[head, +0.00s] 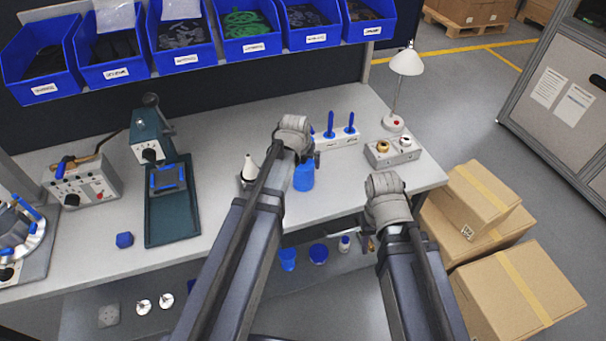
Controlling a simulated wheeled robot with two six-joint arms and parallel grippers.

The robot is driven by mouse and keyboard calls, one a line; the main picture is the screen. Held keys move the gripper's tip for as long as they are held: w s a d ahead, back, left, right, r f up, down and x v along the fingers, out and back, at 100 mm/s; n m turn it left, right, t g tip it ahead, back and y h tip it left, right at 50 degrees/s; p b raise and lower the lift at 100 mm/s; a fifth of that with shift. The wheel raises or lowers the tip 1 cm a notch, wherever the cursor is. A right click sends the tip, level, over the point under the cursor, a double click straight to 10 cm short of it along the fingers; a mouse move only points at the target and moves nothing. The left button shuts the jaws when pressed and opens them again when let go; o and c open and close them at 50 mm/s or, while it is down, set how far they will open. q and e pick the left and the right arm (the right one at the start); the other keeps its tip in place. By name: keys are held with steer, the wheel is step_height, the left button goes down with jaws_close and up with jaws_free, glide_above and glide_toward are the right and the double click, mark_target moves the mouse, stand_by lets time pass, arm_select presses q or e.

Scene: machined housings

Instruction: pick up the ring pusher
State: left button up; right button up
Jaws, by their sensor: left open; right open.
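No part is labelled as the ring pusher, so I cannot tell for certain which it is. A blue cylindrical piece (303,179) stands on the bench just below my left gripper (304,160), which partly hides its top. My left gripper is open; whether it touches the piece is unclear. A white cone (250,167) stands left of it, partly behind my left arm. Blue-handled tools (350,124) stand upright in a white rack (342,138) behind it. My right gripper (369,241) is open and empty, in front of the bench's front edge.
The bench (225,125) holds a teal press (170,190) at left and a grey block with ring-shaped parts (392,152) at right, near a lamp (406,62). Blue bins (187,58) hang above. Cardboard boxes (520,292) stand at the right. A lower shelf holds small parts.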

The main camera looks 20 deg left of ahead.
mark_target(303, 164)
arm_select(q)
steer(key=shift+f, duration=0.1)
steer(key=b+x, duration=0.4)
steer(key=x, duration=0.1)
steer(key=shift+f+b, duration=0.1)
steer(key=shift+b, duration=0.25)
steer(key=c, duration=1.2)
steer(key=shift+o, duration=0.2)
